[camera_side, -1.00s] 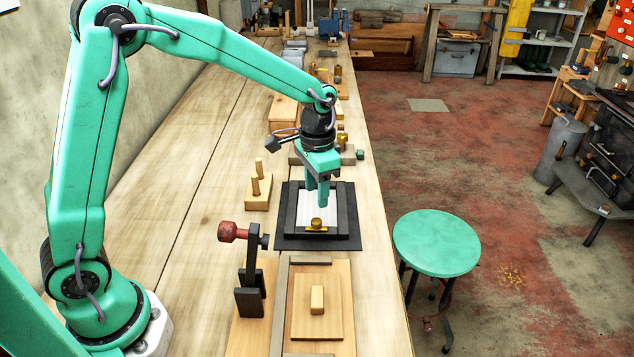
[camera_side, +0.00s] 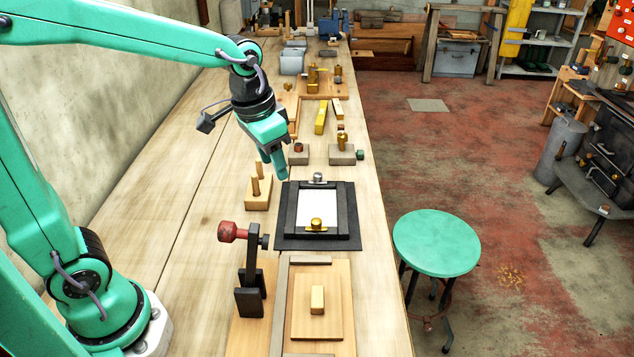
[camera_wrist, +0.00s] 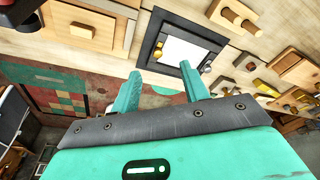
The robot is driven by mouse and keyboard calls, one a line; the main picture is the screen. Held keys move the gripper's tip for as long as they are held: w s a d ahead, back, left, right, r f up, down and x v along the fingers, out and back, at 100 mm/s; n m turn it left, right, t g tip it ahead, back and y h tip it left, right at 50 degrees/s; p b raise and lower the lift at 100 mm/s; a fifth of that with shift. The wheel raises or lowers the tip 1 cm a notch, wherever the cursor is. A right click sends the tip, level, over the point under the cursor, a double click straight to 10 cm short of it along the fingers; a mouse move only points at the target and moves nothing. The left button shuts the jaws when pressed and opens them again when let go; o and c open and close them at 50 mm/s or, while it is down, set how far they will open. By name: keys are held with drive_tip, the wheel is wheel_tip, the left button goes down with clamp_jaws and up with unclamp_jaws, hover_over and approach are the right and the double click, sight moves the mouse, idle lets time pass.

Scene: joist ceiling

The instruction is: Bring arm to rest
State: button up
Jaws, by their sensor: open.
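My gripper (camera_side: 274,170) is open and empty in the side view, tilted in the air above the bench, near the back left of the black frame. Its two green fingers show apart in the wrist view (camera_wrist: 162,88), with nothing between them. The black frame (camera_side: 291,215) holds a white sheet (camera_side: 317,203) and has a silver knob (camera_side: 317,179) at its back and a brass knob (camera_side: 316,225) at its front. The black frame also shows beyond the fingers in the wrist view (camera_wrist: 152,45).
A wooden block with two pegs (camera_side: 257,201) stands close below my gripper. A clamp with a red knob (camera_side: 232,232) and a board with a small wooden block (camera_side: 318,298) are in front. Several blocks and brass parts stand farther back. The bench's left side is clear.

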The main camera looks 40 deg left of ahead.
drive_tip(key=s+a+r+n+t, duration=0.2)
drive_tip(key=s+r+t, duration=0.1)
drive_tip(key=s, duration=1)
drive_tip(key=shift+a, duration=0.2)
